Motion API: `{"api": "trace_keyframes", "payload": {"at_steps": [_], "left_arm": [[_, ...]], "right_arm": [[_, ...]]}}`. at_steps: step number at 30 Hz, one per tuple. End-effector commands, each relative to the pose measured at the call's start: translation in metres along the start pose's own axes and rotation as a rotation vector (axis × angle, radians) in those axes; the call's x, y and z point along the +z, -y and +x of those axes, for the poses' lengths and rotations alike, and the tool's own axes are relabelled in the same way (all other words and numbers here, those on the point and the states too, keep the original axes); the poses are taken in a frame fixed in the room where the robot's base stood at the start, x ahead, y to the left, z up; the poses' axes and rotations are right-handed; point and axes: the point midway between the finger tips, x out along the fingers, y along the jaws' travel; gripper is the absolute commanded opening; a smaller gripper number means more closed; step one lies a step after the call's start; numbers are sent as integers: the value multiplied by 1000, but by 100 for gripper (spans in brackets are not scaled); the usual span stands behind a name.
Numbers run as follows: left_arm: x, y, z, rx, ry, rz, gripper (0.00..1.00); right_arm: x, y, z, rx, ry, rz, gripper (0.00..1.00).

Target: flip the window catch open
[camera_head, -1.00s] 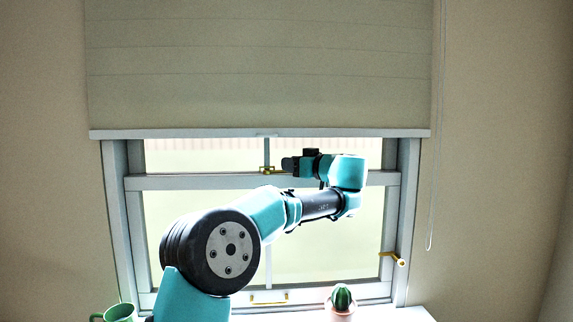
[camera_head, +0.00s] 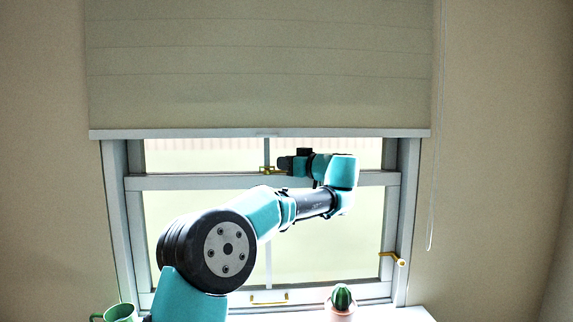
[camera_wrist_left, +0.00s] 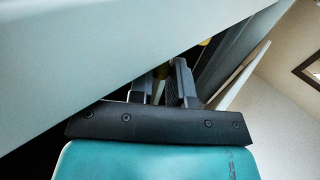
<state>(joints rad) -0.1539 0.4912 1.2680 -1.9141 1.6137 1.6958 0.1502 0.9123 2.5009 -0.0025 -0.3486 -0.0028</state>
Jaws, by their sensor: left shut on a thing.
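The brass window catch (camera_head: 266,170) sits on the meeting rail of the sash window, near its middle. My left gripper (camera_head: 282,163) reaches it from the right, its tip right beside the catch. In the left wrist view the two grey fingers (camera_wrist_left: 162,82) are close together, with a bit of brass (camera_wrist_left: 162,71) showing between them. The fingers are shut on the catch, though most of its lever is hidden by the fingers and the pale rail. My right gripper is not in view.
A blind (camera_head: 260,70) hangs over the upper window. A brass handle (camera_head: 393,259) is at the right frame, and a brass lift (camera_head: 269,299) is on the bottom rail. A potted cactus (camera_head: 342,298) and a green mug (camera_head: 120,313) stand on the sill. A cord (camera_head: 430,235) hangs at right.

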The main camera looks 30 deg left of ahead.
Motion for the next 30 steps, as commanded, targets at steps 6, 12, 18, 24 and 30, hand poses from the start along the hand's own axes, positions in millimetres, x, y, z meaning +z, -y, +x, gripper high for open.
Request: {"api": "trace_keyframes", "payload": {"at_steps": [6, 12, 18, 24, 30], "left_arm": [[0, 2, -1, 31, 1, 1, 0], [0, 6, -4, 110, 1, 1, 0], [0, 14, -7, 246, 1, 1, 0], [0, 24, -10, 425, 1, 1, 0], [1, 33, -12, 602, 2, 2, 0]], "right_arm": [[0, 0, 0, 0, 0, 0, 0], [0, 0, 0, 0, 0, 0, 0], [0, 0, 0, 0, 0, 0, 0], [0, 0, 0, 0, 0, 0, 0], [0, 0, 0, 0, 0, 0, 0]]}}
